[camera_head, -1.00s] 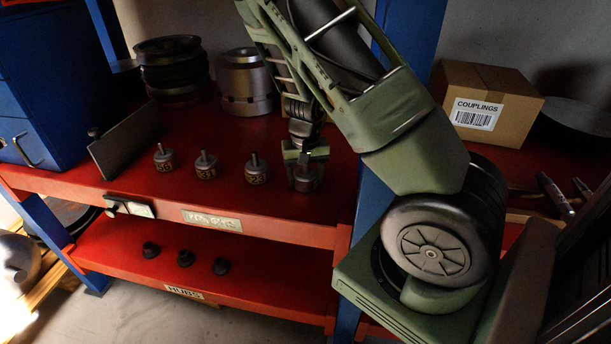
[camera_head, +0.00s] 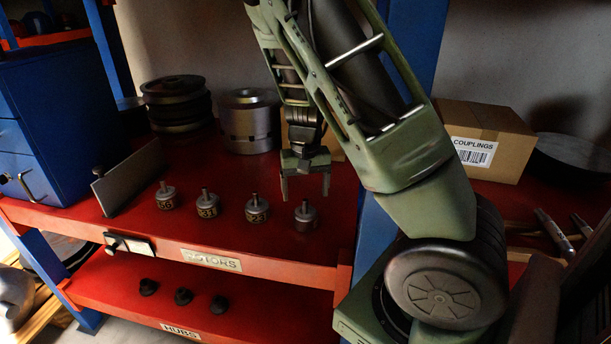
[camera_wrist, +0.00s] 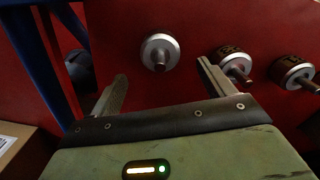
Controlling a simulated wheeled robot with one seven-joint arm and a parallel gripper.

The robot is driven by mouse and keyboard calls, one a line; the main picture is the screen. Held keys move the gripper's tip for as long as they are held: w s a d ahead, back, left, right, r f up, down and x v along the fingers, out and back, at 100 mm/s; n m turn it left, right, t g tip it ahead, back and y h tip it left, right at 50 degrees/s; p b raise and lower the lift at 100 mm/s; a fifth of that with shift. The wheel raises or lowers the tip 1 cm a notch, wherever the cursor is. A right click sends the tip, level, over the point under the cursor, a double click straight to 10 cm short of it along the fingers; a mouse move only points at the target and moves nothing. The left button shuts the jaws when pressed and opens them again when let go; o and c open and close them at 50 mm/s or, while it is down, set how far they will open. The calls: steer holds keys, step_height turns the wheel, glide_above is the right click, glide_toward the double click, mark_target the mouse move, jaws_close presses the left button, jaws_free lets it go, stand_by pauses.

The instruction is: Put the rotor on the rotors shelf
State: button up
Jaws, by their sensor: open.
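Several small grey metal rotors with a shaft on top stand upright in a row on the red shelf (camera_head: 230,238) labelled ROTORS. The rightmost rotor (camera_head: 305,217) is just below and apart from my gripper (camera_head: 306,195); no number shows on it from here. The other rotors (camera_head: 257,209), (camera_head: 207,206) and (camera_head: 166,197) bear yellow number markings. In the wrist view, my gripper (camera_wrist: 160,88) is open and empty, with one rotor (camera_wrist: 160,52) beyond the gap between its fingers. Another rotor (camera_wrist: 235,65) is beside the right finger.
A grey plate (camera_head: 128,177) stands left of the row. Dark discs (camera_head: 176,103) and a large metal cylinder (camera_head: 249,120) are behind. A blue shelf post and a COUPLINGS box (camera_head: 487,140) are right.

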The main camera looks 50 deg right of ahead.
step_height(320, 180, up, 3)
steer(key=shift+r, duration=0.15)
steer(key=s+a+r+n+g+y, duration=0.15)
steer(key=a+n, duration=0.25)
steer(key=a, duration=0.8)
steer(key=s+a+r+n+t+y, duration=0.1)
steer(key=s+a+r+n, duration=0.15)
steer(key=a, duration=0.85)
steer(key=s+a+r+n+h, duration=0.2)
steer(key=s+a+r+n, duration=0.2)
steer(key=s+a+n, duration=0.4)
steer(key=s+a, duration=0.3)
steer(key=s, duration=0.3)
steer(key=shift+s+n, duration=0.3)
steer(key=shift+n, duration=0.05)
